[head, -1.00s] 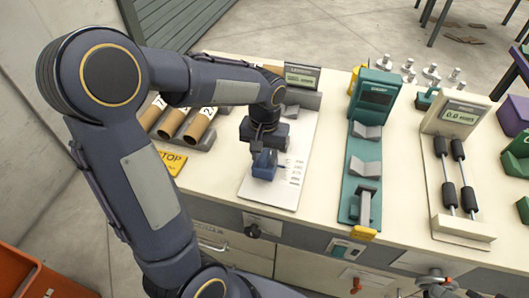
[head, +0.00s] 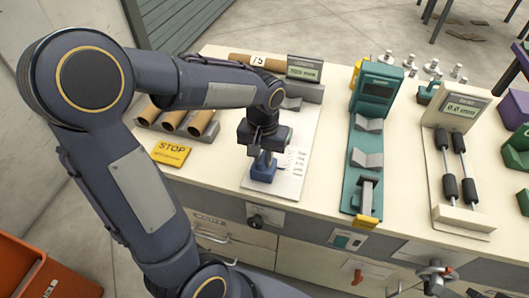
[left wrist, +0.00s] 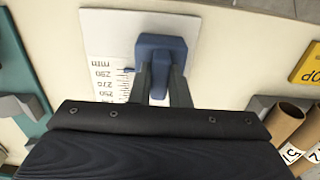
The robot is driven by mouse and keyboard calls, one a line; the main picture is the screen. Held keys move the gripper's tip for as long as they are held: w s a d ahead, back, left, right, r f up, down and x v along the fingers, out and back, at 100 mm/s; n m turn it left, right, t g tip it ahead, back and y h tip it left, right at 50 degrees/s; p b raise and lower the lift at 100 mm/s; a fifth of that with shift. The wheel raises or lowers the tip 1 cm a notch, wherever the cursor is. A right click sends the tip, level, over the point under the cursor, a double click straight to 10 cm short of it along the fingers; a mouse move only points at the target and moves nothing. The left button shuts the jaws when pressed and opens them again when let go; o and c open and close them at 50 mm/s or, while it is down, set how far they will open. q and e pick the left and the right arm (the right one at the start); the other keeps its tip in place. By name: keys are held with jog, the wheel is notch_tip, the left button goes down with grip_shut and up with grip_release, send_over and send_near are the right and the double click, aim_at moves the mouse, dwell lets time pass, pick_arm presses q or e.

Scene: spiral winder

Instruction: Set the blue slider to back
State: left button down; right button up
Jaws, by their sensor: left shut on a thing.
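The blue slider (head: 262,168) sits on the pale ruled plate (head: 284,180), close to its near left edge. The plate's printed scale lies to the slider's right in the head view. My left gripper (head: 263,153) reaches down from above and is shut on the slider's upper part. In the left wrist view the blue slider (left wrist: 158,48) shows between and beyond the two fingers of my left gripper (left wrist: 160,86). The scale (left wrist: 102,78) shows beside it. The fingers' exact contact is partly hidden. My right gripper is not in view.
A grey display unit (head: 304,72) stands at the plate's far end. Cardboard tubes (head: 175,120) and a yellow STOP sign (head: 171,153) lie to the left. A green fixture (head: 372,140) and a roller gauge (head: 458,150) stand to the right. The bench's front edge is close.

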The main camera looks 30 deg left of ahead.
aim_at(263, 158)
pick_arm(q)
jog(key=c, duration=1.4)
grip_release()
jog(key=shift+s, duration=0.15)
jog(key=shift+o, duration=0.2)
jog(key=shift+r, duration=0.1)
notch_tip(263, 158, up, 8)
jog(key=shift+f, duration=0.2)
jog(key=s+d+t+h, duration=0.2)
jog(key=s, duration=0.5)
jog(key=s+d+m+t+h, duration=0.1)
jog(key=s+t, duration=0.2)
jog(key=s, duration=0.4)
jog(key=shift+s+d+f+t+h, duration=0.3)
jog(key=shift+s+d+f+h, duration=0.05)
jog(key=shift+f+h, duration=0.1)
